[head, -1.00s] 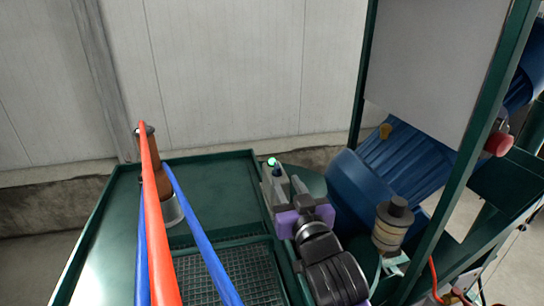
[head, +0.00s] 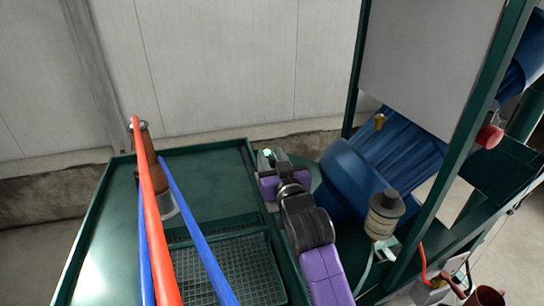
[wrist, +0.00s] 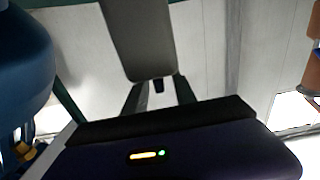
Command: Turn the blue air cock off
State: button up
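I cannot make out the blue air cock for certain in either view. In the head view my gripper (head: 271,160) is over the right rim of the green tray, left of the big blue ribbed drum (head: 395,150). In the wrist view its two dark fingers (wrist: 160,95) stand apart with pale wall showing between them, and nothing is seen held. A blue body with a small yellow part (wrist: 24,152) shows at the left edge of the wrist view; I cannot tell what it is.
The green tray (head: 215,160) with a mesh grid lies left of my arm. Red and blue hoses (head: 150,200) cross it to a brown post. A dark green frame post (head: 455,150), a cylindrical filter (head: 385,215) and a red knob (head: 489,137) are on the right.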

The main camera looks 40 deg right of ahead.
grip_shut()
jog(key=shift+r, duration=0.1)
